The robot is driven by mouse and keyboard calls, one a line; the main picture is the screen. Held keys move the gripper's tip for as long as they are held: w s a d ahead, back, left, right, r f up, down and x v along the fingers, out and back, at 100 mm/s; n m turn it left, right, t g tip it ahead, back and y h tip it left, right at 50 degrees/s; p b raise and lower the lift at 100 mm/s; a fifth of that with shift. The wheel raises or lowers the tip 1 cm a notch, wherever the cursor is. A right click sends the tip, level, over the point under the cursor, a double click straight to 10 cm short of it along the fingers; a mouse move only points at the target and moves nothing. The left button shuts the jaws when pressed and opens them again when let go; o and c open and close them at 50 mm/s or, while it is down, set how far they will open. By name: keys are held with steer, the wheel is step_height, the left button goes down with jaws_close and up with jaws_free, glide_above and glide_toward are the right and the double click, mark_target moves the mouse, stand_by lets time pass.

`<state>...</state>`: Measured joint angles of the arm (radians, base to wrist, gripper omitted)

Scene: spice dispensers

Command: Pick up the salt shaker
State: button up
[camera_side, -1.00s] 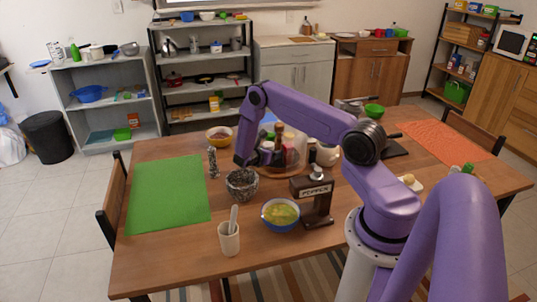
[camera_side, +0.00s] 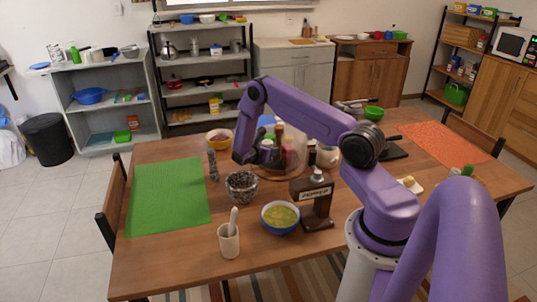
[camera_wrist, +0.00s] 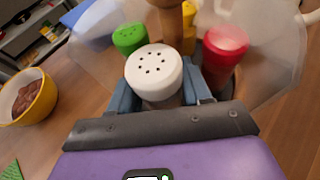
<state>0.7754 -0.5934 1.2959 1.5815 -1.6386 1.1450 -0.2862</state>
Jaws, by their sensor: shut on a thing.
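The salt shaker (camera_wrist: 155,75), with a white cap pierced by several holes, sits between the two blue fingers of my gripper (camera_wrist: 160,92) in the wrist view. The fingers are shut on it. In the side view, my gripper (camera_side: 264,157) is at the left edge of the round spice carousel (camera_side: 270,176) and mostly hides the shaker. I cannot tell whether the shaker's base is clear of the carousel. Beside it in the wrist view are a green-capped shaker (camera_wrist: 128,38), a yellow-capped one (camera_wrist: 188,25) and a red-capped one (camera_wrist: 226,48).
A granite mortar (camera_side: 241,186), a thin grey grinder (camera_side: 213,165), a bowl of soup (camera_side: 281,218) and a dark PEPPER dispenser (camera_side: 318,205) stand near the carousel. The green mat (camera_side: 168,195) at left is bare.

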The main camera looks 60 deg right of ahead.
mark_target(268, 141)
step_height(268, 141, up, 5)
steer(key=shift+f, duration=0.1)
steer(key=w+a, duration=0.4)
steer(key=a, duration=0.5)
steer(key=w+a, duration=0.3)
steer(key=a, duration=0.6)
steer(key=s+n+g, duration=1)
steer(key=n, duration=0.4)
steer(key=shift+s+a+r+g+y, duration=0.2)
steer(key=shift+s+a+g+y, duration=0.15)
steer(key=shift+a+g+y, duration=0.1)
steer(key=shift+f, duration=0.1)
step_height(268, 141, down, 2)
